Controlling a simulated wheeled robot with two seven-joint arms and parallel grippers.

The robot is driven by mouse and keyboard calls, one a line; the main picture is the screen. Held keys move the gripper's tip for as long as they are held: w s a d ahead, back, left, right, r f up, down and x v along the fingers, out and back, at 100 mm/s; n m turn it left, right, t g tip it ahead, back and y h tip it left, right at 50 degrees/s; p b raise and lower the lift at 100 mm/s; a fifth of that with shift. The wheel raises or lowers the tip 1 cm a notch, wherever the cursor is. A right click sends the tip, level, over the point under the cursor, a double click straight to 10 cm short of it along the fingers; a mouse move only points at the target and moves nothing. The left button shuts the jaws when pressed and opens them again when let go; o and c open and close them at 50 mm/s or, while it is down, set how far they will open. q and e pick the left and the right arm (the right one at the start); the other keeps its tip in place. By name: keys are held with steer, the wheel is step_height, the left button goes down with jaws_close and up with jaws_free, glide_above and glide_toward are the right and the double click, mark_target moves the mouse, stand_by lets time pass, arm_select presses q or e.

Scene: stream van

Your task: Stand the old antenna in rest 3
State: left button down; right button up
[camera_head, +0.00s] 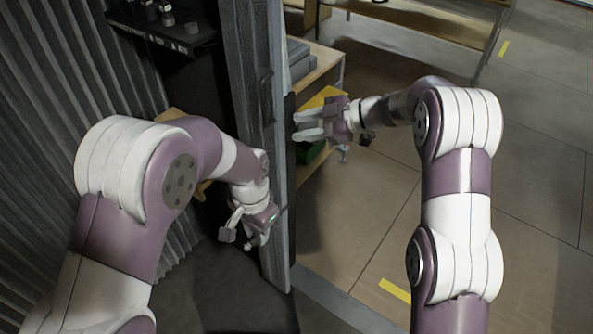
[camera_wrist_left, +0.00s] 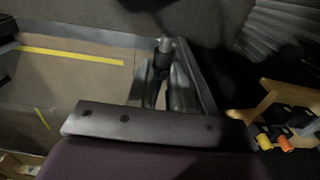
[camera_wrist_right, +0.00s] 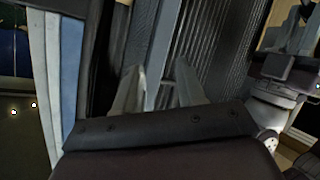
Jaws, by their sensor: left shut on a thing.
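My left gripper (camera_head: 248,232) is low beside the near edge of the upright ribbed panel. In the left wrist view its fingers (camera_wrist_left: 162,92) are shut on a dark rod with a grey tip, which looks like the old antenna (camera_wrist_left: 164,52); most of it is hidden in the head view. My right gripper (camera_head: 308,127) is right of the panel. Its fingers (camera_wrist_right: 158,90) are apart with nothing visible held between them. I cannot make out rest 3 or its number in any view.
The tall ribbed panel (camera_head: 256,110) stands between my two grippers. A dark shelf (camera_head: 172,35) with small dark items is at upper left. A wooden unit (camera_head: 325,62) stands behind the panel. Orange-topped items (camera_wrist_left: 284,143) show right in the left wrist view.

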arm_select(q)
steer(key=shift+a, duration=0.1)
arm_select(e)
steer(key=s+a+f+n+g+h, duration=0.2)
steer(key=s+a+f+n+g, duration=0.2)
steer(key=s+f+n+g, duration=0.1)
steer(key=s+a+f+n+g+h, duration=0.3)
steer(key=s+a+f+n+g, duration=0.1)
steer(key=s+f, duration=0.4)
steer(key=shift+s+a+f+n+g, duration=0.3)
steer(key=shift+a+f+n+g, duration=0.1)
steer(key=shift+a+f+g, duration=0.3)
steer(key=shift+d, duration=0.15)
jaws_close()
arm_select(q)
steer(key=c, duration=0.9)
jaws_free()
